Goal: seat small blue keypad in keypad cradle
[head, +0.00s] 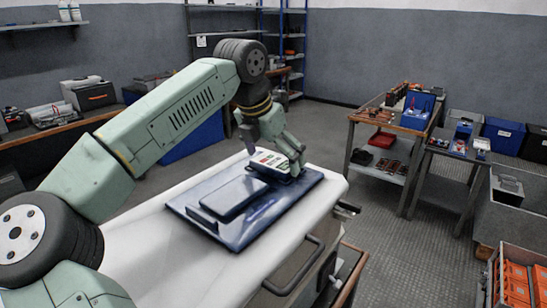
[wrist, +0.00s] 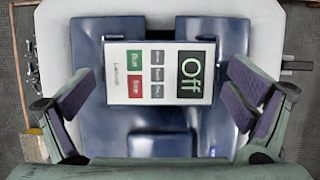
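The keypad (head: 270,161) has a pale face with an "Off" screen and green, red and grey buttons, seen clearly in the wrist view (wrist: 140,75). Dark blue shows along its edges. It lies face up over a dark blue base plate (head: 248,235); whether it rests on a raised part there is unclear. A raised blue block (head: 234,197), perhaps the cradle, stands beside it on the plate and shows below the keypad in the wrist view (wrist: 160,146). My gripper (head: 275,156) is open, one finger each side of the keypad, with visible gaps in the wrist view (wrist: 161,76).
The plate sits on a white-topped cart (head: 140,252) with a handle (head: 290,270) on its front side. Two small tables with boxes and parts (head: 385,118) stand to the right. A crate with orange items (head: 515,280) is at the lower right. Grey floor lies between.

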